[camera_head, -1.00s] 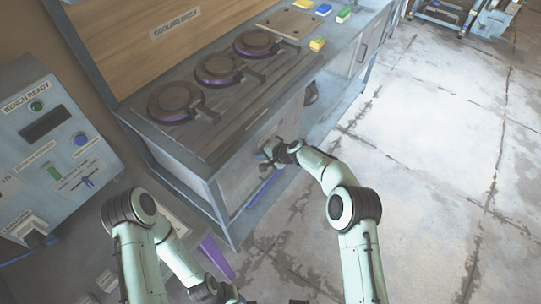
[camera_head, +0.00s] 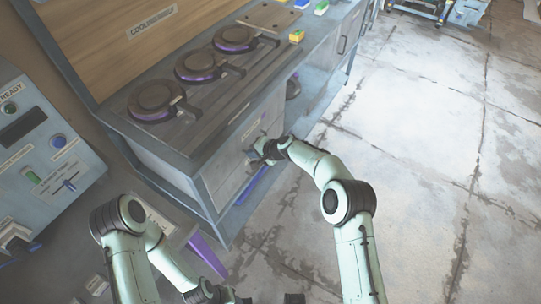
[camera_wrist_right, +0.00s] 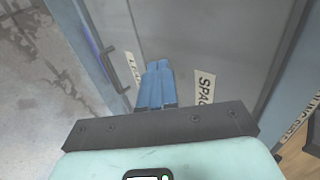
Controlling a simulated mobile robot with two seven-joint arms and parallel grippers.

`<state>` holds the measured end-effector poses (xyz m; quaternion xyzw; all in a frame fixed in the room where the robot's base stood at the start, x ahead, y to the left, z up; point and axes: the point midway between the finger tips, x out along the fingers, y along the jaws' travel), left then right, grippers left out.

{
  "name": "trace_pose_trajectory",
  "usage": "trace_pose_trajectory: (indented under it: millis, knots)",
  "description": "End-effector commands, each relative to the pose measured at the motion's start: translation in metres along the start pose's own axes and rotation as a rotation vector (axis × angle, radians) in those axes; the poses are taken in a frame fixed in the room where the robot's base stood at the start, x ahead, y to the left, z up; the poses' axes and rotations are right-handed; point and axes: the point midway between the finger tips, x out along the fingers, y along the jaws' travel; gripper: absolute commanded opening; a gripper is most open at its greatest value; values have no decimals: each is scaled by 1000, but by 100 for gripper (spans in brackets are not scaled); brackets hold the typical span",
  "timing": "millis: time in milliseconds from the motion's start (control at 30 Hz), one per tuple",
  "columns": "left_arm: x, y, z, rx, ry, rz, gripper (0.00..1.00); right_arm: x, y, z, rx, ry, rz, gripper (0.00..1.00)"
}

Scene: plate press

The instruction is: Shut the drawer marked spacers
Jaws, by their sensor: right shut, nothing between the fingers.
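The drawer marked spacers (camera_wrist_right: 232,50) has a grey front with a label reading "SPAC…" (camera_wrist_right: 204,87), partly hidden behind my gripper in the right wrist view.
A second label (camera_wrist_right: 133,72) and a dark handle (camera_wrist_right: 118,62) lie left of the fingers. Round dark plates (camera_head: 157,101) stand on the bench top. A control panel (camera_head: 35,150) stands at the left. The floor (camera_head: 420,150) to the right is clear.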

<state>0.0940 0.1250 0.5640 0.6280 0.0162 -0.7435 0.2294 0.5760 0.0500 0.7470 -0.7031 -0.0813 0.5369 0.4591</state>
Motion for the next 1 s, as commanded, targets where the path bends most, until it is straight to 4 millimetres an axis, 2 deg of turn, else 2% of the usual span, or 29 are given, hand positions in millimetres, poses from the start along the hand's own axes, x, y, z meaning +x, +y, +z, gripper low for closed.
trace_pose_trajectory:
  millis: [300, 500, 867, 967, 1000]
  knots:
    - [10, -4, 1, -1, -3, -1, 43, -68, 2, -3, 0, 3, 0, 0]
    - [12, -4, 1, -1, -5, -1, 43, -94, 3, -3, 0, 2, 2, 0]
    - [12, -5, 1, -1, -5, -1, 43, -102, 4, -2, 1, 0, 5, 0]
    - [10, -4, 1, -1, -4, -1, 43, -98, 20, 1, 4, 0, 34, 0]
    - [9, -3, 1, -1, -4, -1, 43, -95, 34, 3, 5, 0, 60, 0]
